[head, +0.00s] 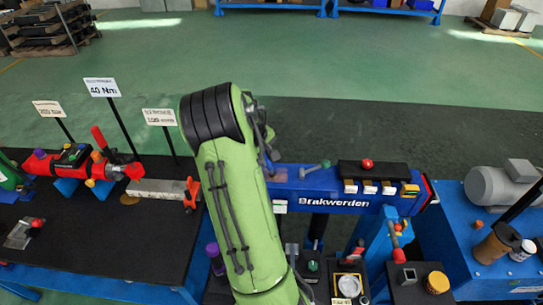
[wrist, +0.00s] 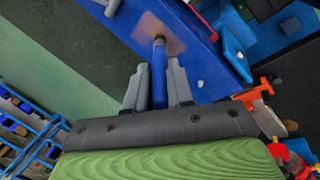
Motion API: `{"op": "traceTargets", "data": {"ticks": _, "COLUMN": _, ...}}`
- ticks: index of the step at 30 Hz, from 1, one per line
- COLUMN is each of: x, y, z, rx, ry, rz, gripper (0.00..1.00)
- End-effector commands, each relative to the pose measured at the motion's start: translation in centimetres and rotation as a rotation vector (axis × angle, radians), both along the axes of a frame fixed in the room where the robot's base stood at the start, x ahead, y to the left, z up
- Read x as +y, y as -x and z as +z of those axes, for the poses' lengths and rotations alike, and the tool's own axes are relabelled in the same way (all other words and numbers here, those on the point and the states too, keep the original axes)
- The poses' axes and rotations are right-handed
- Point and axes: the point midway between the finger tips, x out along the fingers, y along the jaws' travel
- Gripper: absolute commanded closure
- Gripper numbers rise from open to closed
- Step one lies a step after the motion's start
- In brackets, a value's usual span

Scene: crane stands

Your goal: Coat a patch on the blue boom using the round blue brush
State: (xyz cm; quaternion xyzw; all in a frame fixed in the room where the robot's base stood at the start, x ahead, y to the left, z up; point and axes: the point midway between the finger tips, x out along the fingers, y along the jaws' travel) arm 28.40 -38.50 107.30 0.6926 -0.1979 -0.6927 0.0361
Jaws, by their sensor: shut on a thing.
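The blue boom (head: 330,204) runs across the middle right in the head view, lettered "Brakworden". In the wrist view the boom (wrist: 208,62) crosses the upper part, with a brownish patch (wrist: 176,47) on its face. My gripper (wrist: 155,80) is shut on the round blue brush (wrist: 159,88), its grey fingers on either side of the handle. The brush points up the picture, its tip over the brownish patch. I cannot tell for sure whether the tip touches the surface.
A black object (head: 374,173) with a red knob sits on top of the boom. A grey motor (head: 500,188) stands at the right. A red tool (head: 85,165) and sign posts (head: 122,122) are at the left. Open green floor lies behind.

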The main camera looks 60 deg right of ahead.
Motion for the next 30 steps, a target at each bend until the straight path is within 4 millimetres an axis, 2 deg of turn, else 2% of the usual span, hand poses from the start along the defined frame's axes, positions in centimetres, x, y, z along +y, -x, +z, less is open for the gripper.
{"op": "traceTargets", "data": {"ticks": 3, "x": 0.7, "y": -1.2, "z": -0.1, "rx": 0.002, "ry": -0.003, "rz": 0.004, "gripper": 1.00}}
{"op": "traceTargets", "data": {"ticks": 10, "x": 1.2, "y": -2.2, "z": -0.1, "rx": 0.001, "ry": -0.003, "rz": 0.005, "gripper": 1.00}}
{"op": "traceTargets", "data": {"ticks": 18, "x": 2.4, "y": -4.5, "z": 0.2, "rx": 0.002, "ry": -0.003, "rz": 0.004, "gripper": 1.00}}
{"op": "traceTargets", "data": {"ticks": 27, "x": 2.5, "y": -4.7, "z": 0.2, "rx": 0.001, "ry": -0.002, "rz": 0.001, "gripper": 1.00}}
{"op": "traceTargets", "data": {"ticks": 30, "x": 2.5, "y": -4.7, "z": 0.8, "rx": 0.000, "ry": -0.001, "rz": 0.001, "gripper": 1.00}}
